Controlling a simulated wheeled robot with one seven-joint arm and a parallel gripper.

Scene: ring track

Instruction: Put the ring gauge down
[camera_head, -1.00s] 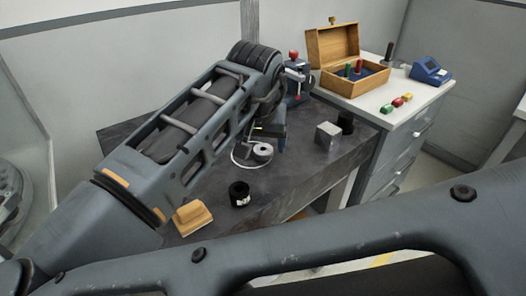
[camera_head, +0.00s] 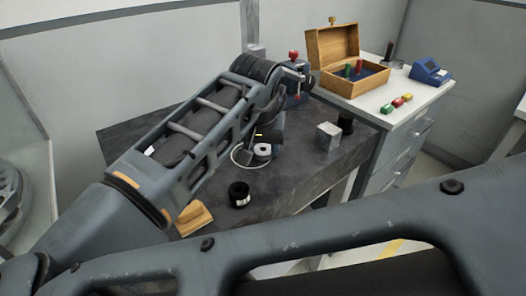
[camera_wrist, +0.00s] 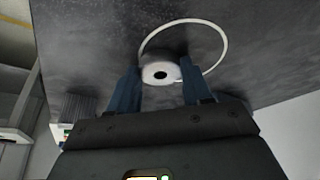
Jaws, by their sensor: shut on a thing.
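The ring gauge (camera_head: 262,150) is a pale metal ring with a dark central hole. It also shows between the fingertips in the wrist view (camera_wrist: 160,73). My gripper (camera_wrist: 161,88) is shut on it, with one blue finger on each side. A thin white circle (camera_head: 236,161) is on the dark bench top, and the gauge overlaps its edge in both views. I cannot tell whether the gauge touches the bench. In the head view my arm and gripper hide part of the circle.
On the dark bench (camera_head: 290,180) are a black ring (camera_head: 239,193), a wooden block (camera_head: 194,219), a grey metal block (camera_head: 328,135), a black cylinder (camera_head: 346,121) and a red-knobbed device (camera_head: 294,82). An open wooden box (camera_head: 348,77) and a blue device (camera_head: 430,70) stand on the cabinet behind.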

